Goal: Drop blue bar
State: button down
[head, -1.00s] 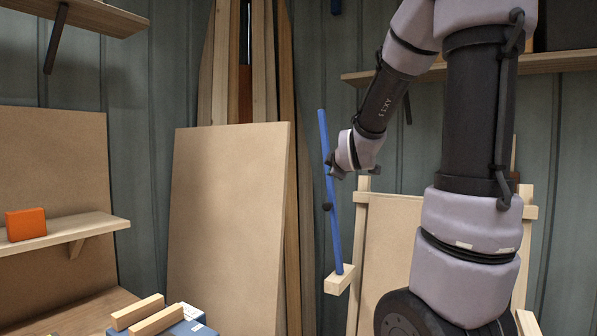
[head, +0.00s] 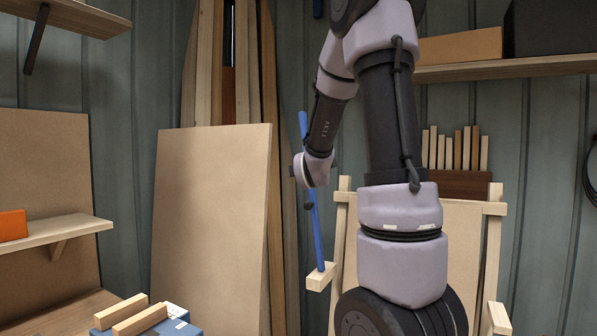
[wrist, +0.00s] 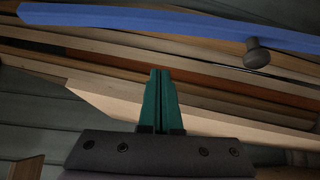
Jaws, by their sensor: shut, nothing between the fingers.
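The blue bar (head: 317,235) is long and thin and leans slightly from upright. Its lower end meets a pale wooden block (head: 321,277), and a dark knob (head: 308,206) sticks out partway up. My wrist covers part of its upper half in the head view. In the wrist view the blue bar (wrist: 150,18) crosses the top, with the knob (wrist: 257,54) at the right. My gripper (wrist: 161,73) has green fingers pressed together, with nothing between them. Its tips are below the bar in that picture, apart from it. The fingers are not clear in the head view.
A large tan panel (head: 210,215) leans at left before tall planks (head: 205,65). A wooden frame (head: 343,212) stands behind my arm. Blue boxes with wooden strips (head: 138,318) lie at lower left. A shelf (head: 500,68) is at upper right.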

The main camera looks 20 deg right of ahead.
jog(key=w+d, duration=0.4)
jog(key=shift+w+d, duration=0.15)
jog(key=shift+w, duration=0.05)
dwell(0.3)
jog(key=shift+d+f, duration=0.1)
